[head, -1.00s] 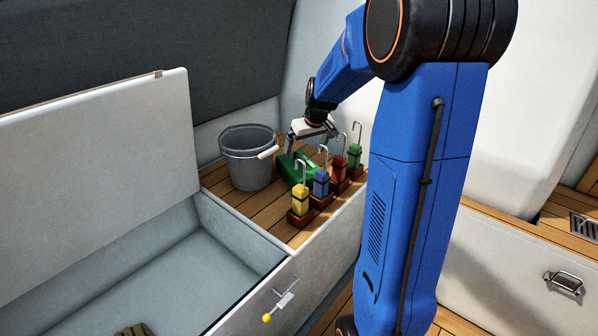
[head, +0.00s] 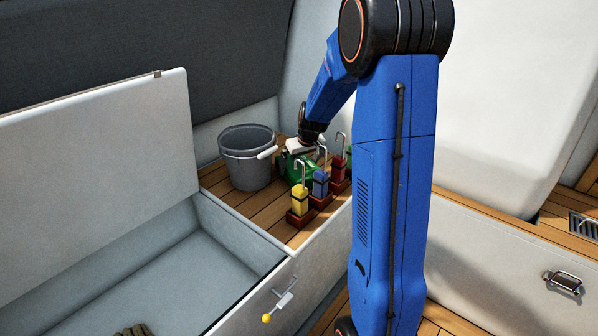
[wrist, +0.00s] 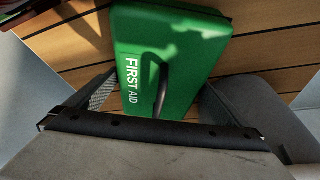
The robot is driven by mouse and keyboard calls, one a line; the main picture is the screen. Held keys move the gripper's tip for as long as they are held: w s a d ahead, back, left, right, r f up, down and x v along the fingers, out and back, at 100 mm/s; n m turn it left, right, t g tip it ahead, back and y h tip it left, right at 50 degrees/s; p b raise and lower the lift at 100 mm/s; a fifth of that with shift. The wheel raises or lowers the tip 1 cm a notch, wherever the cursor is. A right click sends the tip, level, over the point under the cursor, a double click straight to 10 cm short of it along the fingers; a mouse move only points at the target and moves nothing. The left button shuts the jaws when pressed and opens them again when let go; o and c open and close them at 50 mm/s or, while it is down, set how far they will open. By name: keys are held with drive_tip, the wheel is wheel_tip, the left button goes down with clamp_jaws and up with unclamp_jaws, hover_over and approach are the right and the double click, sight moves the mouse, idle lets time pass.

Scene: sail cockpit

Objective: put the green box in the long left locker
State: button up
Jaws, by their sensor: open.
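The green box (head: 291,172), marked FIRST AID in the wrist view (wrist: 190,40), lies on the slatted wooden seat between the grey bucket and the row of coloured handled items. My gripper (head: 299,156) is low over the box. In the wrist view its open fingers (wrist: 157,88) stand on either side of the near part of the box; I cannot tell whether they touch it. In the head view the gripper and the handled items hide part of the box. The long left locker (head: 165,275) is open, its white lid (head: 95,150) leaning back.
The grey bucket (head: 247,165) stands close left of the box. Yellow (head: 299,203), blue (head: 320,184) and red (head: 338,170) items with upright hooks stand close on its right. A brown thing (head: 133,331) lies in the locker; its visible floor is otherwise clear.

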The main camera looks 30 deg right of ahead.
drive_tip(key=c, duration=1.4)
wheel_tip(320, 180, up, 28)
